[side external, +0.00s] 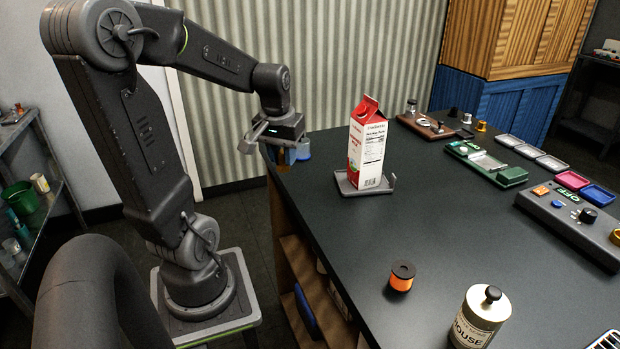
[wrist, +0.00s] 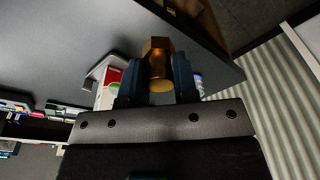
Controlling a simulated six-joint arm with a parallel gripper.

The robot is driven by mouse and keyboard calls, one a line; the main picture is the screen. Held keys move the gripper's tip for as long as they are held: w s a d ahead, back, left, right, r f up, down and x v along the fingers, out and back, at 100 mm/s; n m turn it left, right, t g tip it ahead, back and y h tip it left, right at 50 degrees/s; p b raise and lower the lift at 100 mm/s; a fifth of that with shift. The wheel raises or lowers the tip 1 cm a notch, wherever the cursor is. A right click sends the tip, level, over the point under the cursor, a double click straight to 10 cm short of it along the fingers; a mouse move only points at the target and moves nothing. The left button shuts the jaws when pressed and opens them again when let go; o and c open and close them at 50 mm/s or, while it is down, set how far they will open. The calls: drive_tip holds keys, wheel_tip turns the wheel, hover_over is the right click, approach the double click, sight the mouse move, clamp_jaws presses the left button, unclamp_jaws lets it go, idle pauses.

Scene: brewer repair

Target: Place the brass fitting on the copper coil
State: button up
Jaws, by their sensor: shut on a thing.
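My gripper (wrist: 157,68) is shut on the brass fitting (wrist: 158,62), a hexagonal gold-coloured piece held between the blue fingers in the wrist view. In the side view, my gripper (side external: 283,158) hangs at the far left corner of the black table, and its fingers mostly hide the fitting. A short orange cylinder with a dark, holed disc on top (side external: 401,278), which looks like the copper coil, stands upright near the table's left front edge. It is well apart from my gripper, and I cannot make it out in the wrist view.
A red and white carton (side external: 367,146) stands on a grey tray (side external: 349,188) between my gripper and the table's middle. A blue item (side external: 304,149) is close beside my gripper. A cream canister (side external: 478,318) stands right of the orange cylinder. Control panels (side external: 570,222) line the right side. The table's middle is clear.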

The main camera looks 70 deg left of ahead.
drive_tip(key=w+d+r+m+h, duration=0.1)
drive_tip(key=w+d+r+m, duration=0.1)
drive_tip(key=w+d+m, duration=0.5)
drive_tip(key=m+h, duration=0.2)
drive_tip(key=m, duration=0.9)
hover_over(407, 270)
drive_tip(key=a, duration=0.1)
drive_tip(key=f, duration=0.4)
drive_tip(key=shift+s, duration=0.25)
drive_tip(key=shift+w+d+f, duration=0.1)
drive_tip(key=shift+d+f, duration=0.2)
drive_tip(key=shift+f, duration=1.85)
drive_tip(key=shift+f, duration=0.15)
drive_tip(key=o, duration=0.9)
drive_tip(key=shift+o, duration=0.2)
